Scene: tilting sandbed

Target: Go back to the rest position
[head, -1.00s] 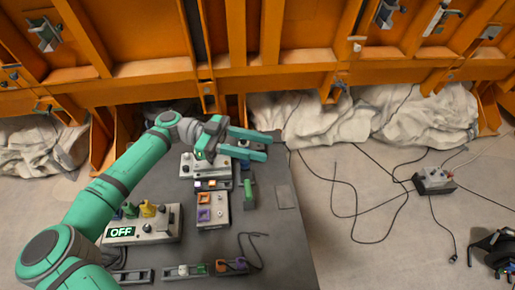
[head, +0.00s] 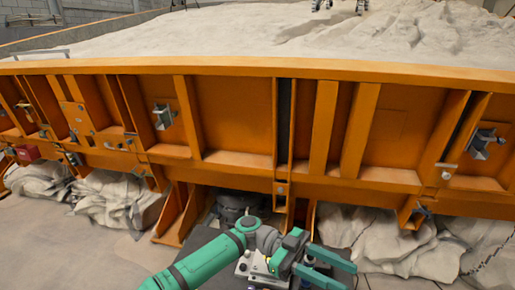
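My gripper (head: 347,277) is at the bottom of the head view, to the right of centre. Its two teal fingers point right and are spread apart, with nothing visible between them. My green arm reaches up to it from the lower left. The gripper is above a dark table (head: 204,262), in front of the orange sandbed wall. A grey-white control box (head: 262,270) shows partly behind and under the gripper. The rest of the table is below the picture.
The orange sandbed frame (head: 235,115) spans the view, with pale sand (head: 260,35) above its rim. White crumpled bags (head: 115,200) lie beneath it at left, and more bags (head: 385,235) at right. Bare floor (head: 60,250) is open at lower left.

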